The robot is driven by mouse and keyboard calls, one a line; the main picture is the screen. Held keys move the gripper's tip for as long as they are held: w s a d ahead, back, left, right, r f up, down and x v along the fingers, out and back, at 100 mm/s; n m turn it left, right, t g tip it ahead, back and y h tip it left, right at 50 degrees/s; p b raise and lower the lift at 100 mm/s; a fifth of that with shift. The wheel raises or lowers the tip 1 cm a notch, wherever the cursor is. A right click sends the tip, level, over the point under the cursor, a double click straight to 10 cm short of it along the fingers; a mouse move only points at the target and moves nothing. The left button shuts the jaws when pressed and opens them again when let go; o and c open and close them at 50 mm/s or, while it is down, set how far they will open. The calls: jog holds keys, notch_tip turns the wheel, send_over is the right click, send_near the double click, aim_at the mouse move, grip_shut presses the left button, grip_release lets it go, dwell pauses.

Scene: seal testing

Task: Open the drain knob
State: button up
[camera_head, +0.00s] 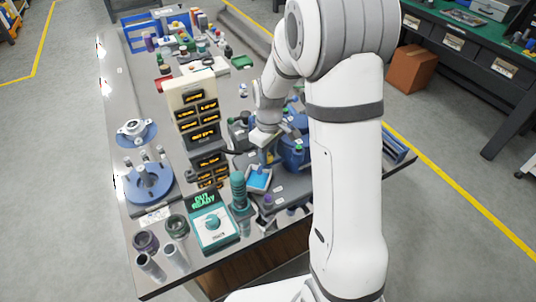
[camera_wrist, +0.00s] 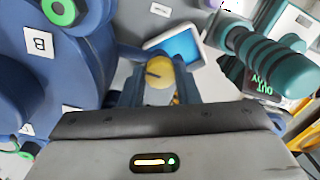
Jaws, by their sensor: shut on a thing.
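A yellow knob (camera_wrist: 159,72), which I take to be the drain knob, sits between the two fingers of my gripper (camera_wrist: 157,80) in the wrist view. The fingers are shut on it, one on each side. The knob appears beside the large blue vessel (camera_wrist: 85,75), which carries a label with the letter B (camera_wrist: 39,43). In the head view my gripper (camera_head: 263,150) is low beside the blue vessel (camera_head: 293,153), which is partly hidden by my arm. The knob is too small to make out there. I cannot tell how far it is turned.
A small tray with a blue inside (camera_head: 258,180) lies close to my gripper. A ribbed teal cylinder (camera_head: 238,190) and a teal box with an "OUT READY" display (camera_head: 210,225) stand near the front.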

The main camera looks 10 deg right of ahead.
jog(key=shift+n, duration=0.5)
jog(key=o, duration=1)
jog(key=shift+c, duration=0.2)
